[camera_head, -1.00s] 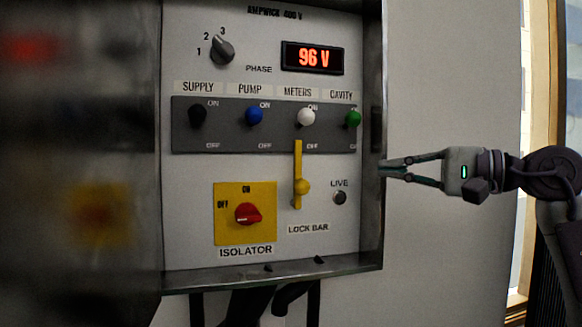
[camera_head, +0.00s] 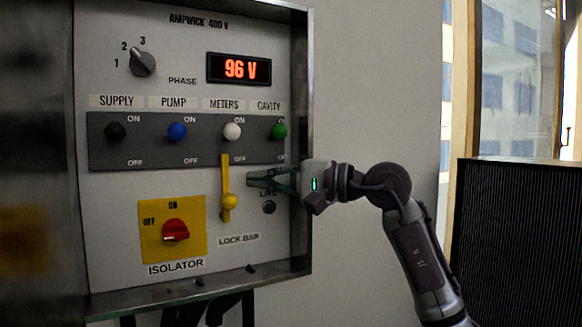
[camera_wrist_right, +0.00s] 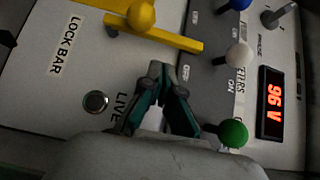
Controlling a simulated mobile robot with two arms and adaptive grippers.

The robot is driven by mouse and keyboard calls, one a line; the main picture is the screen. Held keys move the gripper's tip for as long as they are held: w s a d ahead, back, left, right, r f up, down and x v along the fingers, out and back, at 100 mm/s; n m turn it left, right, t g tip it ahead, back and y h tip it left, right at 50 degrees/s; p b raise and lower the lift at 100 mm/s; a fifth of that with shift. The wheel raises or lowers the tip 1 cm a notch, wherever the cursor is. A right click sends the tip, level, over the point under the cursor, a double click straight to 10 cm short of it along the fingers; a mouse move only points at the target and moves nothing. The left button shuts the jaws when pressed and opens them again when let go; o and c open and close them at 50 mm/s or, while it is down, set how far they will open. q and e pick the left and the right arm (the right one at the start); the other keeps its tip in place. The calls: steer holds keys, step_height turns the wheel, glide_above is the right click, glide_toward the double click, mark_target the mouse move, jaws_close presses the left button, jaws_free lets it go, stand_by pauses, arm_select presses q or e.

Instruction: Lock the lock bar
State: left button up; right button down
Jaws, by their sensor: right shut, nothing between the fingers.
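The yellow lock bar (camera_head: 226,178) stands upright on the panel above the LOCK BAR label. My left gripper is not in view.
The red isolator switch (camera_head: 175,230) on its yellow plate is left of the bar. The LIVE lamp (camera_head: 269,207) is just below my right gripper. The metal cabinet rim (camera_head: 298,150) runs along the right side. The display (camera_head: 239,68) reads 96 V.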

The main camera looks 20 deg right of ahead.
mark_target(228, 190)
steer(key=a, duration=0.3)
steer(key=shift+s+p, duration=0.15)
steer(key=shift+p, duration=0.2)
steer(key=shift+d, duration=0.1)
steer(key=shift+r, duration=0.2)
